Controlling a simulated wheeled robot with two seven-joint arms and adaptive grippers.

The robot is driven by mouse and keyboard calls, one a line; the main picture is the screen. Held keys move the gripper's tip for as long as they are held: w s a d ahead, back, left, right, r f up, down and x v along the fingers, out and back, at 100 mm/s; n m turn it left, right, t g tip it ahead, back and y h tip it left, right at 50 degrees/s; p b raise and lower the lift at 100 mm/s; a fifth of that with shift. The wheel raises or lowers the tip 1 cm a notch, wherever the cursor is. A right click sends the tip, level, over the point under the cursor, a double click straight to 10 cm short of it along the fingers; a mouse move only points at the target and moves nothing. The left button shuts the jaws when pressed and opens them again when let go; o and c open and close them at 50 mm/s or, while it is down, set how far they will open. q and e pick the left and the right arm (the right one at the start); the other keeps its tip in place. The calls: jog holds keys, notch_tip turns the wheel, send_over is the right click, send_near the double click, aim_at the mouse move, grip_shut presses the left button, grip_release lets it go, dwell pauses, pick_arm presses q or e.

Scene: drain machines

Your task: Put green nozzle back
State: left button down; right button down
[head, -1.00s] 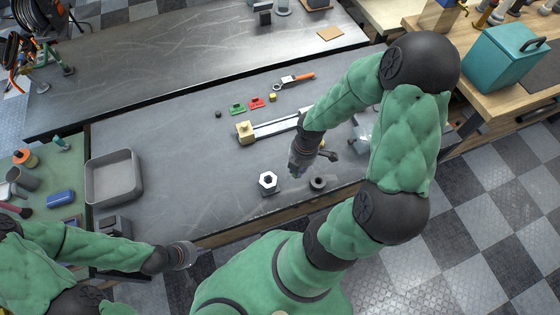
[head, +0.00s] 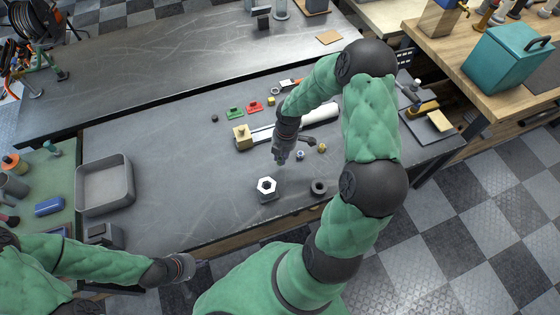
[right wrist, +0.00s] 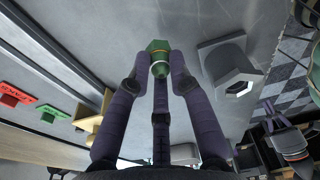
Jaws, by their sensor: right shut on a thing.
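In the head view my right gripper (head: 280,158) is over the bench, behind the white hex nut piece; the nozzle cannot be made out there. A green holder (head: 235,113) and a red holder (head: 254,107) lie farther back on the bench; they also show at the left in the wrist view. My left gripper (head: 187,268) is off the bench's front edge, its fingers unclear.
The white hex nut piece on its dark block (head: 266,187) and a dark ring (head: 319,187) are near the bench's front edge. A long white tool with a yellow block (head: 242,137) lies behind my right gripper. A grey tray (head: 105,184) stands left; the bench between is clear.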

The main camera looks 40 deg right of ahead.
aim_at(280, 160)
jog(key=shift+w+f, duration=0.3)
jog(key=shift+f, duration=0.05)
jog(key=shift+w+d+f+b, duration=0.1)
jog(key=shift+w+f+b, duration=0.1)
jog(key=shift+f+b, duration=1.2)
jog(key=shift+f+p, duration=0.3)
jog(key=shift+f, duration=0.05)
jog(key=shift+f, duration=0.15)
jog(key=c, duration=1.1)
grip_release()
jog(key=r+p, duration=0.1)
jog(key=r, duration=0.3)
jog(key=d+r+p, duration=0.1)
jog(key=r+p, duration=0.1)
jog(key=r, duration=0.2)
jog(key=r+p, duration=0.2)
jog(key=r, duration=0.2)
jog(key=shift+s+d+r, duration=0.1)
jog(key=shift+d+r, duration=0.05)
jog(key=shift+d, duration=0.05)
